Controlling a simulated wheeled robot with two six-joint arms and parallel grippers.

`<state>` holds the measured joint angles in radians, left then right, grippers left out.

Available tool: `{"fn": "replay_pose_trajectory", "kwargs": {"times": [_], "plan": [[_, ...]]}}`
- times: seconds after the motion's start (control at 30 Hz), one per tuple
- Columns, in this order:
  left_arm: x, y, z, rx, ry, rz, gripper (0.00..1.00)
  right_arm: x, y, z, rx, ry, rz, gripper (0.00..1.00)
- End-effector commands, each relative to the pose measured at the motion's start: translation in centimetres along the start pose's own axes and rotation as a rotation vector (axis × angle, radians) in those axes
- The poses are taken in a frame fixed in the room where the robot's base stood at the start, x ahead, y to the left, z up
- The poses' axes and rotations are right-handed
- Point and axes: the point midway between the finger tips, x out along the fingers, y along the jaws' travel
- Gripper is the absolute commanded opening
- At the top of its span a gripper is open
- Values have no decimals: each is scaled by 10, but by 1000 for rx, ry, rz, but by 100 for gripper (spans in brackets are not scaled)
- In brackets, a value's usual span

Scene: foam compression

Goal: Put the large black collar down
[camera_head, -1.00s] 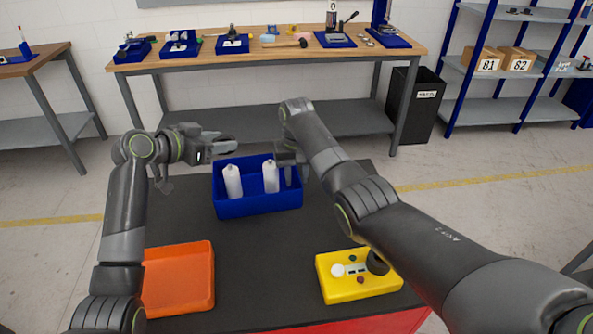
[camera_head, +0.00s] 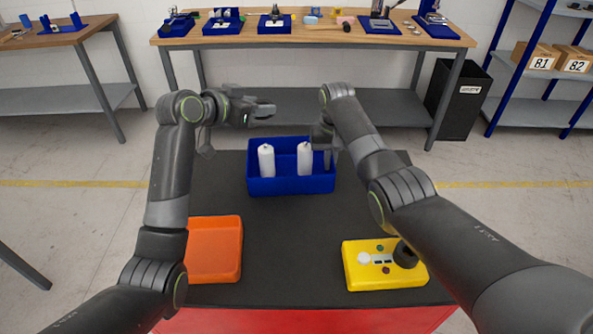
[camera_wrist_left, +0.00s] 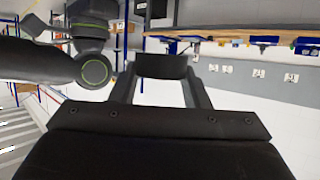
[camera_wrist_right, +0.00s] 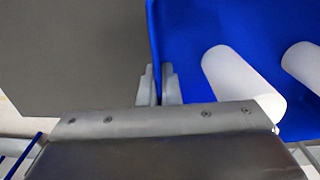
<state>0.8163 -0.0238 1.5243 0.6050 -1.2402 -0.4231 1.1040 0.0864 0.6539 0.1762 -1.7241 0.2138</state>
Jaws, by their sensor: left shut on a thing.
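My left gripper (camera_head: 264,110) is held level in the air, above and behind the left part of the blue bin (camera_head: 290,186). In the left wrist view its fingers (camera_wrist_left: 160,92) are spread and shut on a dark block-like piece, which looks like the large black collar (camera_wrist_left: 162,67). In the head view this piece barely shows against the dark fingers. My right gripper (camera_head: 325,150) points down at the bin's right end. In the right wrist view its fingers (camera_wrist_right: 158,88) are close together, with the bin's wall between them.
Two white cylinders (camera_head: 266,160) (camera_head: 305,159) stand in the bin. An orange tray (camera_head: 226,260) is empty at the front left. A yellow tray (camera_head: 355,280) at the front right holds small parts and a black round piece (camera_head: 405,254). The black top (camera_head: 290,250) between the trays is clear.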

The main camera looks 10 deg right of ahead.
Motion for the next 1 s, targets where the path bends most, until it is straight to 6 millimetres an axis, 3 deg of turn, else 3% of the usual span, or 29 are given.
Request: {"fn": "replay_pose_trajectory", "kwargs": {"times": [0.1, 0.2, 0.5, 0.9, 1.0], "plan": [[-8, 1, -13, -26, 13, -59, 20, 0, 0, 0, 0, 0, 0, 0], [-9, 0, -12, -44, 17, -86, 20, 0, 0, 0, 0, 0, 0, 0], [10, 0, 34, -50, 18, -94, 20, 0, 0, 0, 0, 0, 0, 0], [26, 0, 73, -49, 17, -93, 20, 0, 0, 0, 0, 1, 0, 0], [27, 0, 75, -47, 20, -94, 20, -1, 0, 0, 0, 1, 0, 0]]}}
